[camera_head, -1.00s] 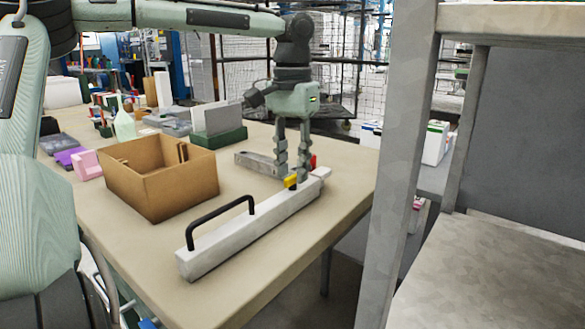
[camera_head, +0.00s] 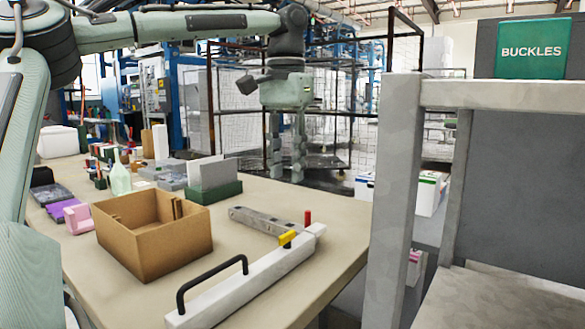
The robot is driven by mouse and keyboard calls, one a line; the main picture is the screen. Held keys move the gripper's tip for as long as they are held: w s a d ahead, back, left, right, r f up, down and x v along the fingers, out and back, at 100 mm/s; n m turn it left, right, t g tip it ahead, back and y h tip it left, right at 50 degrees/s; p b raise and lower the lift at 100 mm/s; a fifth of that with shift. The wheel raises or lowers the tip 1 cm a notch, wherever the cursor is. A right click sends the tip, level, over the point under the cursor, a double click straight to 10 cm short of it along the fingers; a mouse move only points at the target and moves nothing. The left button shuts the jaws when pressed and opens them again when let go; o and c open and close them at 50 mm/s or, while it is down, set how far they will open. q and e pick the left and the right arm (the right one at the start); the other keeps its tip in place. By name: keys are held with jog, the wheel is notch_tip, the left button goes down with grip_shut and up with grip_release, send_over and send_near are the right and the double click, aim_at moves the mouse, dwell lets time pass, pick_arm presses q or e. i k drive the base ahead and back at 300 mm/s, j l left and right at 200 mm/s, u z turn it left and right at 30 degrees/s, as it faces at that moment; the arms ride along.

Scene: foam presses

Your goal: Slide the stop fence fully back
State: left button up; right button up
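A long pale bar (camera_head: 251,283) with a black handle (camera_head: 212,280) lies along the right side of the bench and looks like the stop fence. A yellow piece (camera_head: 287,239) and an upright red peg (camera_head: 308,218) are near its far end. A shorter grey bar (camera_head: 258,223) lies behind, angled towards that end. My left gripper (camera_head: 286,175) is raised beyond the bars, pointing down. Its two fingers are apart with nothing between them, and it does not touch the fence. The fence's near end is close to the bottom edge of the view. My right gripper is out of view.
An open cardboard box (camera_head: 154,252) stands left of the fence. A green holder with grey panels (camera_head: 209,181) is behind it. Small bins and pink and purple items are at left. A shelf post (camera_head: 396,200) and a BUCKLES sign (camera_head: 533,48) are at right.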

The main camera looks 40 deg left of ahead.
aim_at(207, 310)
jog(key=k, duration=1.5)
